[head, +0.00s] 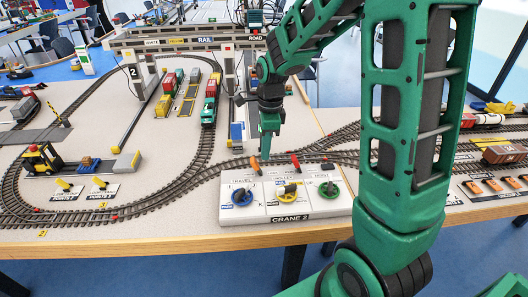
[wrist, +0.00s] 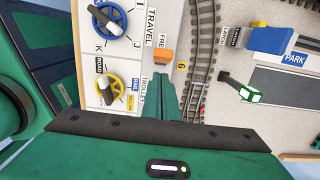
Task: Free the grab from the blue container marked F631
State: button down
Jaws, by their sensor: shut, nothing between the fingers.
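My gripper (head: 266,156) points down over the far left part of the CRANE 2 console (head: 290,216); its green fingers are together and empty. In the wrist view the fingertips (wrist: 166,84) show close beside an orange lever (wrist: 162,57) next to a "FRE…" label; contact cannot be told. The console has a blue TRAVEL dial (head: 242,197), a yellow TROLLEY dial (head: 289,193) and a green dial (head: 329,189). The grab cannot be made out.
Railway track (head: 190,180) curves close behind the console. A green locomotive (head: 208,111) and coloured wagons stand further back. The table's wooden front edge (head: 150,243) lies nearest.

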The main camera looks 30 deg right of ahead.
jog(key=shift+r, duration=0.45)
jog(key=shift+r, duration=0.1)
notch_tip(320, 180, up, 10)
jog(key=a, duration=0.1)
jog(key=shift+w+a+f, duration=0.2)
jog(key=shift+w+a, duration=0.1)
jog(key=shift+w, duration=0.05)
jog(key=c, duration=2.4)
grip_release()
jog(key=shift+c, duration=0.2)
